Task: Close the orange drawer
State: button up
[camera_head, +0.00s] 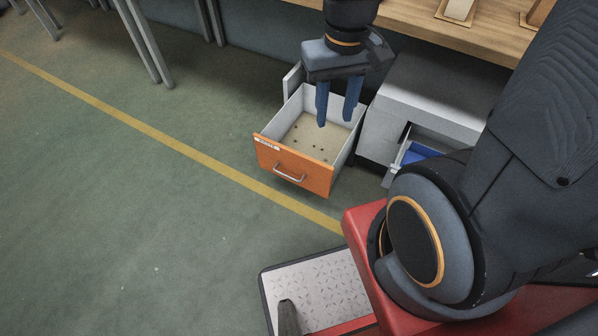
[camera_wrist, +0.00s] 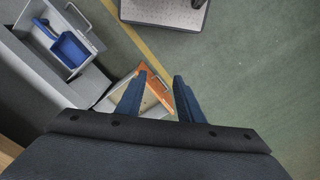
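The orange drawer (camera_head: 293,168) stands pulled out from under the wooden bench in the head view. It has an orange front with a metal handle (camera_head: 289,174) and a white label, grey side walls, and a beige floor with several small dark bits. My gripper (camera_head: 336,122) points down above the inside of the drawer, behind its front panel. Its two blue fingers are apart with nothing visible between them. In the wrist view the fingers (camera_wrist: 154,92) are spread, and part of the orange drawer front (camera_wrist: 155,86) shows between them.
A grey cabinet (camera_head: 431,101) stands right of the drawer, with another drawer partly open holding a blue object (camera_head: 420,152); the wrist view shows a blue scoop-like thing (camera_wrist: 70,48) there. A wooden bench top (camera_head: 440,30) is behind. Green floor (camera_head: 130,220) left and in front is clear.

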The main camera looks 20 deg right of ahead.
jog(key=shift+w+f, duration=0.2)
jog(key=shift+f, duration=0.1)
jog(key=c, duration=0.3)
jog(key=w+a+f+n+b, duration=0.1)
jog(key=w+f+n+b, duration=0.3)
jog(key=f, duration=0.1)
jog(key=w+a+f+n+h+b, duration=0.1)
jog(key=w+f+n+b, duration=0.3)
jog(key=f, duration=0.2)
jog(key=w+a+f+n+b, duration=0.1)
jog(key=w+f+n+b, duration=0.3)
jog(key=w+f+b, duration=0.1)
jog(key=shift+a+f+n+t, duration=0.3)
jog(key=shift+a+f+n, duration=0.1)
jog(key=shift+f, duration=0.05)
grip_shut()
jog(key=w+a+f+n+t+h+b, duration=0.1)
jog(key=w+a+f+n+b, duration=0.3)
jog(key=w+f+n+b, duration=0.45)
jog(key=w+a+f+n+b, duration=0.4)
jog(key=f+n, duration=0.2)
jog(key=f, duration=0.5)
jog(key=w+d+f+b, duration=0.4)
jog(key=f+b, duration=0.1)
jog(key=f, duration=0.4)
jog(key=shift+f, duration=0.25)
